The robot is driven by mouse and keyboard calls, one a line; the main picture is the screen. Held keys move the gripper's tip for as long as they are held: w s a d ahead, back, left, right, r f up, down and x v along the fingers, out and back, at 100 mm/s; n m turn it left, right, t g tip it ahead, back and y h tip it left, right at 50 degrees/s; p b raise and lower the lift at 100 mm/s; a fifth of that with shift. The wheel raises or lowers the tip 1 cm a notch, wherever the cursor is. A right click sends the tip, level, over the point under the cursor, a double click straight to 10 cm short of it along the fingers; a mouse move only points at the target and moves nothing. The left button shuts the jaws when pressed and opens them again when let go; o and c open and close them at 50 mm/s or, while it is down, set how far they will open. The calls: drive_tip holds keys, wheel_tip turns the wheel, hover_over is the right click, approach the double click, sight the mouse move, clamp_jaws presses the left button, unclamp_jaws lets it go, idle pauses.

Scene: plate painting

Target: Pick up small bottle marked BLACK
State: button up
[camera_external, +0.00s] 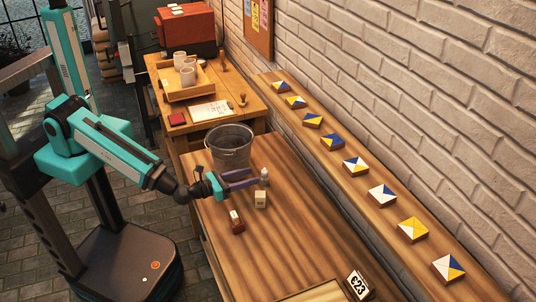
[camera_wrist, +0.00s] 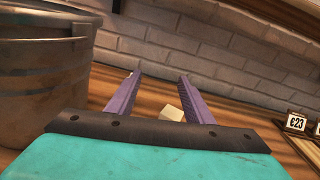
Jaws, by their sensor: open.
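My gripper (camera_external: 255,177) is open, its purple fingers reaching right over the wooden table just past the bucket. A small grey-white bottle (camera_external: 265,176) stands by the fingertips; whether it is between them cannot be told. No marking on it is readable. A cream block (camera_external: 260,199) with a small dark mark stands just in front of the fingers. In the wrist view the fingers (camera_wrist: 160,75) are apart, and a pale block (camera_wrist: 172,113) shows between them, close to the right finger. The bottle cannot be made out in that view.
A metal bucket (camera_external: 231,147) stands close behind my gripper and fills the left of the wrist view (camera_wrist: 42,85). Painted tiles (camera_external: 356,166) line the wall ledge.

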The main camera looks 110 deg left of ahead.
drive_tip(key=shift+g+y, duration=0.5)
drive_tip(key=shift+y, duration=0.2)
drive_tip(key=shift+s+a+r+p, duration=0.2)
drive_tip(key=shift+s+a+p, duration=0.45)
drive_tip(key=shift+s, duration=0.3)
drive_tip(key=shift+s+a+r+p, duration=0.15)
drive_tip(key=shift+s+a+p, duration=0.25)
drive_tip(key=shift+s+a, duration=0.4)
drive_tip(key=shift+s+d+f, duration=0.1)
drive_tip(key=shift+d, duration=0.05)
drive_tip(key=b, duration=0.8)
approach(265, 176)
drive_tip(key=shift+s+a+f, duration=0.5)
drive_tip(key=shift+a+f, duration=0.05)
drive_tip(key=shift+w+a+b, duration=0.3)
drive_tip(key=shift+a+b, duration=0.1)
drive_tip(key=shift+b, duration=0.3)
drive_tip(key=shift+w+a+r+b, duration=0.1)
drive_tip(key=shift+w+a+b, duration=0.15)
drive_tip(key=shift+a+b, duration=0.1)
